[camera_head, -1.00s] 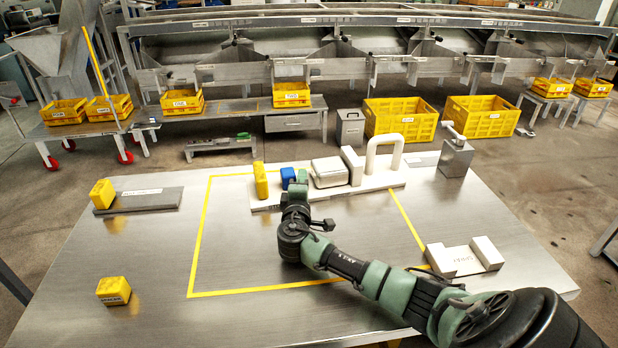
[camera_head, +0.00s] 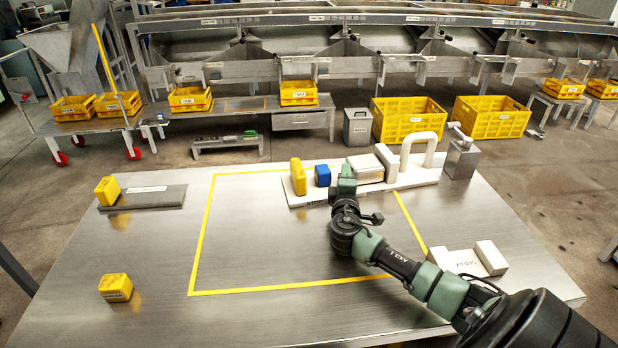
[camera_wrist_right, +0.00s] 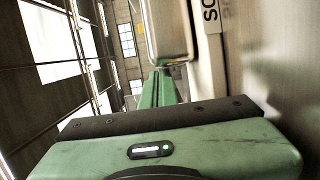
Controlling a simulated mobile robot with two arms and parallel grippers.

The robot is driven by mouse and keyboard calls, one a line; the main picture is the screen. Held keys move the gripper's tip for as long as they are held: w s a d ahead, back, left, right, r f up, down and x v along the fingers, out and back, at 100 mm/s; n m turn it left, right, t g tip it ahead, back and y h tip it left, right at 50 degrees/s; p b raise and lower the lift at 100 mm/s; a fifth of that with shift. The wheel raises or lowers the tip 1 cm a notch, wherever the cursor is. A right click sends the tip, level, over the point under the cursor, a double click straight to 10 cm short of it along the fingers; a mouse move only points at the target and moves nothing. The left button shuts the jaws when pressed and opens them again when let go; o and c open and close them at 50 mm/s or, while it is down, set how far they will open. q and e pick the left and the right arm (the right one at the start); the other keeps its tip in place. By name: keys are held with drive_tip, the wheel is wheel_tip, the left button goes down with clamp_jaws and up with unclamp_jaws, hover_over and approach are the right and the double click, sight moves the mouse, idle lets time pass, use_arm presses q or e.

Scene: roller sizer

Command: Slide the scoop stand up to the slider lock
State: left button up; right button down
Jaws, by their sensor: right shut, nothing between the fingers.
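The scoop stand is a long white base (camera_head: 412,180) near the table's back edge, with a big white loop handle (camera_head: 418,146) on its right part. Lettering starting "SC" shows on the white base (camera_wrist_right: 211,70) in the right wrist view. A grey metal block with a lever (camera_head: 461,160), seemingly the slider lock, stands right by the stand's right end; I cannot tell whether they touch. My right gripper (camera_head: 346,172) is shut and empty, its fingers at the stand between a blue block (camera_head: 322,175) and a silver box (camera_head: 368,168). My left gripper is out of view.
A yellow block (camera_head: 298,176) stands at the base's left end. A yellow block on a grey plate (camera_head: 155,197) and another yellow block (camera_head: 115,288) are at left. A white cradle (camera_head: 462,262) lies front right. The yellow-taped area (camera_head: 240,290) is mostly clear.

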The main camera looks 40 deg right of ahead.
sight(366, 173)
drive_tip(key=s+d, duration=0.1)
drive_tip(key=d, duration=0.2)
drive_tip(key=s+d, duration=0.1)
drive_tip(key=shift+s+d+f+b, duration=0.1)
drive_tip(key=shift+s+d+b, duration=0.2)
drive_tip(key=shift+d, duration=0.2)
drive_tip(key=shift+d, duration=0.1)
